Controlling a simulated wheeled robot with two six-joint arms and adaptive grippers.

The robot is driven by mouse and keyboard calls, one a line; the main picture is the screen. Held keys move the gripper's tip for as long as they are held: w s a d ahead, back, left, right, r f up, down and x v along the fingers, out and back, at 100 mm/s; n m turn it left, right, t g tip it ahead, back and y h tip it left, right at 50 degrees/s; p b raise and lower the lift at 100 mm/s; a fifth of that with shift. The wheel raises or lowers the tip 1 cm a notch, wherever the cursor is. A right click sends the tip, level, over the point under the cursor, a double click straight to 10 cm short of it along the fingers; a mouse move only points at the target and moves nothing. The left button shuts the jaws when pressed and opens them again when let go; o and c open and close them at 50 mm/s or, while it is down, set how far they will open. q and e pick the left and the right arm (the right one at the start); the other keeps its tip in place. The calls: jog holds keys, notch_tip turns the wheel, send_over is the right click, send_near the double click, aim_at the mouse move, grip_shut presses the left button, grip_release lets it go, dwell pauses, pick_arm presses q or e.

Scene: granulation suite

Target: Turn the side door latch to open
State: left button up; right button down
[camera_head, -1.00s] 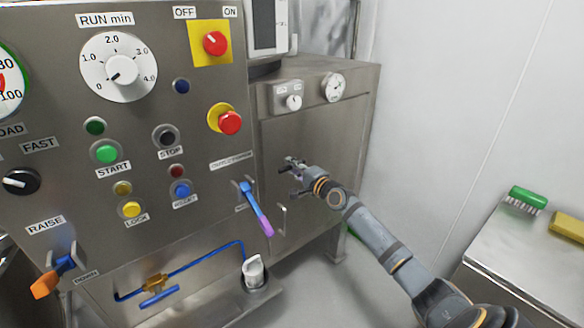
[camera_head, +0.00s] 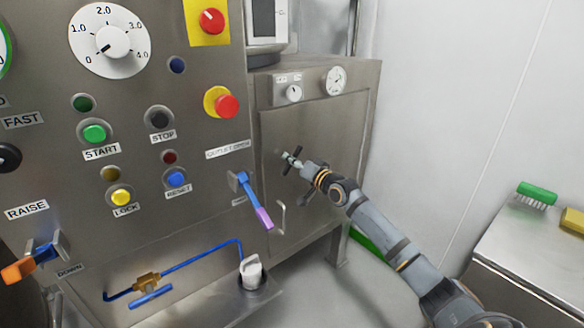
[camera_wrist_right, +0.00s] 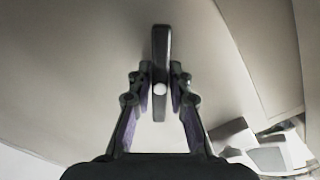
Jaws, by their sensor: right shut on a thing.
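The side door (camera_head: 335,125) is a flat steel panel on the cabinet's right part and looks closed. Its latch (camera_wrist_right: 160,45) is a dark bar with a pale round pin, upright in the right wrist view. My right gripper (camera_wrist_right: 160,80) is shut on the latch, one finger on each side of the bar. In the head view the right gripper (camera_head: 296,160) is at the door's left side, and its fingers partly hide the latch. My left gripper is not in view.
A blue and purple lever (camera_head: 252,200) sticks out left of the door, and a small hooked handle (camera_head: 281,214) is below the gripper. A red emergency button (camera_head: 228,106) is up left. A steel table (camera_head: 530,260) with a green brush (camera_head: 537,191) stands at right.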

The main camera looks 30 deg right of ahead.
jog(key=n+b, duration=0.2)
jog(key=n, duration=0.2)
jog(key=shift+f+b, duration=0.2)
jog(key=shift+b, duration=0.2)
jog(key=n+b, duration=0.1)
jog(key=n, duration=0.2)
jog(key=shift+r, duration=0.1)
pick_arm(q)
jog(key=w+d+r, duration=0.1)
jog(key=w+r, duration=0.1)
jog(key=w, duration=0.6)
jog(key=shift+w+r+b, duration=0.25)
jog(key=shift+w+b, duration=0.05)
jog(key=shift+b, duration=0.05)
pick_arm(e)
jog(key=shift+n, duration=0.6)
jog(key=shift+r, duration=0.1)
jog(key=c, duration=1.2)
grip_release()
